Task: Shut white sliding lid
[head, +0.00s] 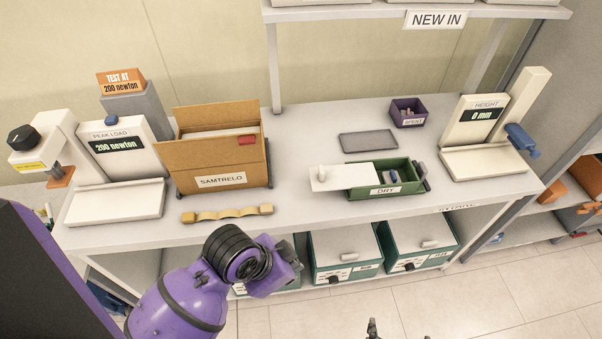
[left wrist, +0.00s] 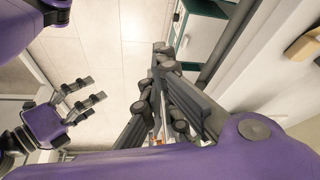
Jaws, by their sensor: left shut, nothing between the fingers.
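The white sliding lid (head: 352,174) lies on the small green box marked DRY (head: 375,194) on the table. It is slid to the left, sticking out past the box's left end, with a small knob at its left. The box's right part is uncovered and shows small blue and white items. My left gripper (head: 292,264) is shut and empty, in front of the table's edge and well apart from the lid; its fingers also show in the left wrist view (left wrist: 162,52). My right gripper (head: 400,333) shows only its spread tips at the bottom edge.
A cardboard SAMTRELO box (head: 215,179) and a yellow bone-shaped piece (head: 227,214) are left of the lid. A grey tray (head: 368,141) and purple bin (head: 407,113) lie behind it. The height gauge (head: 484,160) is at right. Green lidded boxes (head: 342,272) stand below.

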